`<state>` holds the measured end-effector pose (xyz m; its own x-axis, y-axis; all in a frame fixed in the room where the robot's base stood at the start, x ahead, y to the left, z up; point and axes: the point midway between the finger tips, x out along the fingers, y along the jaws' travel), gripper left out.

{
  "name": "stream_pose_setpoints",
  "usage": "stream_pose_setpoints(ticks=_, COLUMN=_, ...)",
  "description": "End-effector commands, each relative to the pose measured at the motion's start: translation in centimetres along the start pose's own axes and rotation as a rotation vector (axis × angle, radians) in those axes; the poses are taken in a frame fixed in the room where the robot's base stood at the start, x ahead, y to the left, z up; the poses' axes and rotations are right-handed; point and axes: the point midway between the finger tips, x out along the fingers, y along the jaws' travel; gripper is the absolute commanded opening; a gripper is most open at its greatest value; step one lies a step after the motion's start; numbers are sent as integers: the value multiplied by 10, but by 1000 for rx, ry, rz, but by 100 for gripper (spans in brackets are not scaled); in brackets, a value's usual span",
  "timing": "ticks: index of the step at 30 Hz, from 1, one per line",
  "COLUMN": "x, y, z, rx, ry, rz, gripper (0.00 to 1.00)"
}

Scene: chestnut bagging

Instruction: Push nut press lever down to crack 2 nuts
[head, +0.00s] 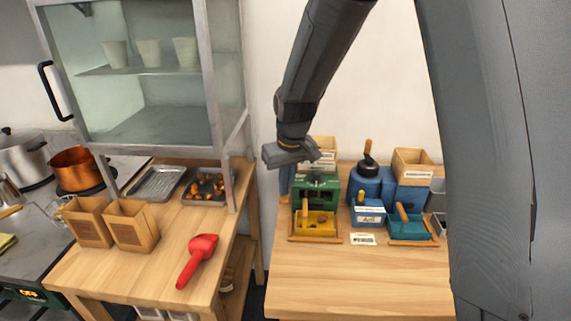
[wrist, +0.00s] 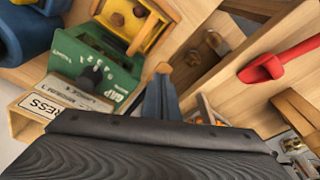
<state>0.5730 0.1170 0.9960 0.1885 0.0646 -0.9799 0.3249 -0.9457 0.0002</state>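The green nut press (head: 318,188) stands on the right-hand table, with a yellow tray (head: 316,222) of brown nuts in front of it. A numbered dial and lettering show on the press (wrist: 100,72) in the wrist view. The press lever's wooden end (head: 284,199) sits low at the left side of the press. My gripper (head: 286,190) points down beside the press, its blue-grey fingers together, with the tips right above the lever end. In the wrist view the wooden end (wrist: 163,68) shows just past my fingertips (wrist: 161,80). I cannot tell whether they touch.
A blue machine (head: 376,188) and a teal tray (head: 410,229) stand to the right of the press. A wooden box (wrist: 32,112) sits at the press's back. A red scoop (head: 199,259) lies on the left table. The right table's front is clear.

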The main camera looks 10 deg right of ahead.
Motion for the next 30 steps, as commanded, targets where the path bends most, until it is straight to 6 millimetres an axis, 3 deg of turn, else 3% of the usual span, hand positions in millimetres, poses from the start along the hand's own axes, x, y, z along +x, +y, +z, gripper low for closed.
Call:
stream_pose_setpoints(ticks=11, x=0, y=0, z=1, rx=0, ry=-3, rz=-1, gripper=0)
stream_pose_setpoints(ticks=30, x=-66, y=3, z=-22, rx=0, ry=1, rz=0, gripper=0)
